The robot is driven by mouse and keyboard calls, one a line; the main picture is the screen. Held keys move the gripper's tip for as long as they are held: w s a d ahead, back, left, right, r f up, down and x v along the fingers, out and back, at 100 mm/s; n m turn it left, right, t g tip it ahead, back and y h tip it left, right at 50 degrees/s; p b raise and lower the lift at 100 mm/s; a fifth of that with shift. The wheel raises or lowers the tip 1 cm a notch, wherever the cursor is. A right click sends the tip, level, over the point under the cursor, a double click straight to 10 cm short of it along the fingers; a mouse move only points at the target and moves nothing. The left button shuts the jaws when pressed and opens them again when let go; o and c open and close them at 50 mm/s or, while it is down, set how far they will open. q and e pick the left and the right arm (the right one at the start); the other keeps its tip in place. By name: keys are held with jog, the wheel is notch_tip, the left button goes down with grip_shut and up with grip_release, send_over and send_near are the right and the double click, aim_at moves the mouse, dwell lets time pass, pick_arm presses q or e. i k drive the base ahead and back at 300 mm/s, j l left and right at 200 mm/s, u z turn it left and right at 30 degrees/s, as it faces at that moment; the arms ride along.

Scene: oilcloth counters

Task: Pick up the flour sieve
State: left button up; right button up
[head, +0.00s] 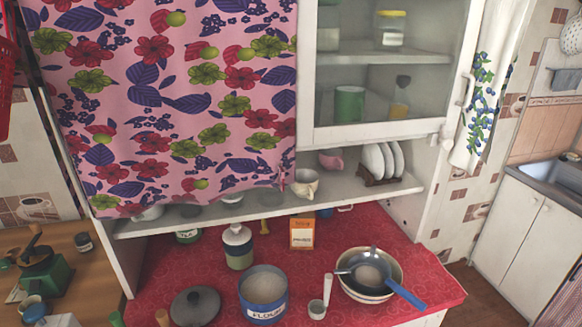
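The flour sieve (368,270) has a round grey mesh basket and a blue handle. It rests in a pale striped bowl (346,288) at the right of the red-covered counter. Its handle sticks out over the bowl's rim to the lower right. Neither of my grippers shows in the head view.
An open blue-and-white flour tin (264,312) stands left of the bowl, with a scoop (317,309) between them. A lidded pot (195,306), a canister (238,247) and an orange packet (303,231) stand nearby. A cupboard shelf (250,209) overhangs the counter's back.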

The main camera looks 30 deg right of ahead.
aim_at(369, 274)
jog(key=z, duration=1.4)
